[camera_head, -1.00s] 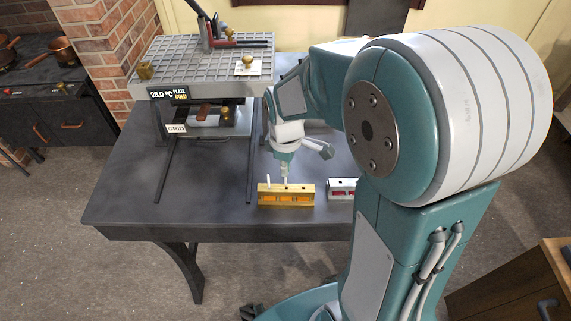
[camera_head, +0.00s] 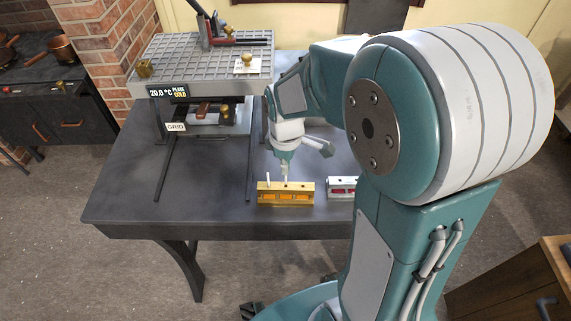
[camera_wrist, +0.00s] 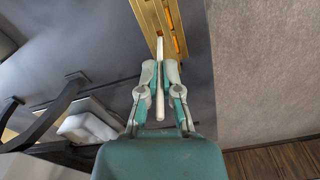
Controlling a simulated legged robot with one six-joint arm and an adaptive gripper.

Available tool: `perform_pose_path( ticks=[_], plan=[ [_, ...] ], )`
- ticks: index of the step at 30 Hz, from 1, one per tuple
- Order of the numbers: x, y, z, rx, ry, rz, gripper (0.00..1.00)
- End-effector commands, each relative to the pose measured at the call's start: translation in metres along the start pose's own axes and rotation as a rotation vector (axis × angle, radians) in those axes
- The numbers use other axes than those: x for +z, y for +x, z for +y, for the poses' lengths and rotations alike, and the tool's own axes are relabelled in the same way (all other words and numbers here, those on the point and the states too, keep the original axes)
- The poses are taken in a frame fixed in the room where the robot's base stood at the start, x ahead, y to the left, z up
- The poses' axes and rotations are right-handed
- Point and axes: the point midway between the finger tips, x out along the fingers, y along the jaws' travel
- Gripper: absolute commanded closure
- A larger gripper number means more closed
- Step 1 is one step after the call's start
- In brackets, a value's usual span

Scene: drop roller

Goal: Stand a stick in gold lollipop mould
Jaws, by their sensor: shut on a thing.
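The gold lollipop mould (camera_head: 286,198) stands on the dark table near its front edge, with orange fillings showing in its front. One pale stick (camera_head: 268,180) stands upright at its left end. My gripper (camera_head: 285,172) is just above the middle of the mould. In the wrist view my gripper (camera_wrist: 160,68) is shut on a white stick (camera_wrist: 160,100), which runs between the fingers toward the gold mould (camera_wrist: 149,22). Whether the held stick's tip is inside a hole or just above it I cannot tell.
A silver mould (camera_head: 342,184) with red fillings stands right of the gold one, partly hidden by my arm. A grid-topped machine (camera_head: 205,65) stands at the back left of the table (camera_head: 130,190). The table's left front is clear.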

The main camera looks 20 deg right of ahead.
Motion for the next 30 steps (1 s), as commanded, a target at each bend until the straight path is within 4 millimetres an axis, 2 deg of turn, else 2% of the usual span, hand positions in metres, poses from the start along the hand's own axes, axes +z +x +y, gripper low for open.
perform_pose_path(
  ticks=[12, 30],
  plan=[
    [0.000, 0.001, 0.000, 0.000, 0.000, 0.000, 1.00],
    [0.000, 0.013, 0.000, -0.001, 0.000, -0.001, 1.00]
  ],
)
